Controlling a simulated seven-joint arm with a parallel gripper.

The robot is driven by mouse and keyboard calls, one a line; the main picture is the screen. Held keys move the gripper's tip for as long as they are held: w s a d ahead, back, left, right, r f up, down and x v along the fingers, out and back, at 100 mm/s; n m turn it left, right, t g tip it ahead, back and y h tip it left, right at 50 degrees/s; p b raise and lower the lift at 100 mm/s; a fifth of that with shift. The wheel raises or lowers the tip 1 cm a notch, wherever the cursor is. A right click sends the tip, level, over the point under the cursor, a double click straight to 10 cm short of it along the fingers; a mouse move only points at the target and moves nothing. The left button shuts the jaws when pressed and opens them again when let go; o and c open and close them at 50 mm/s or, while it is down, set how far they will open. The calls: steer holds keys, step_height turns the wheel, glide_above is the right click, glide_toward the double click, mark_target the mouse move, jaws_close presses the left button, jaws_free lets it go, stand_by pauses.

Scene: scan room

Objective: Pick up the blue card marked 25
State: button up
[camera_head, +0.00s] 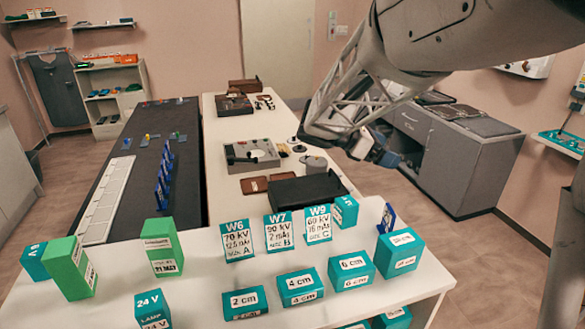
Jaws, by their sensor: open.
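A row of upright blue cards (163,180) stands on the dark table at the left; their markings face away or are too small to read. Another dark blue card (387,218) stands at the right of the white counter, partly behind a teal block. I cannot tell which card is marked 25. My gripper (378,154) hangs from the upper right, above the far right end of the counter and well to the right of the row. It is open and seems empty; its fingertips are small and dark here.
Teal blocks marked 2 cm (245,303), 4 cm (299,287) and 6 cm (351,270) stand on the white counter (205,300). Teal cards W6 (237,241), W7 (279,231) and W9 (317,225) stand behind. Green boxes (162,247) are at left. A black tray (305,191) lies beyond.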

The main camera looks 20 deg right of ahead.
glide_toward(389, 210)
steer(key=x, duration=0.4)
steer(key=shift+d+f, duration=0.25)
steer(key=shift+f, duration=0.05)
steer(key=shift+s+d, duration=0.1)
steer(key=shift+d, duration=0.05)
steer(key=shift+x, duration=1.15)
steer(key=shift+d, duration=0.1)
steer(key=shift+x, duration=2.55)
steer(key=shift+r, duration=0.1)
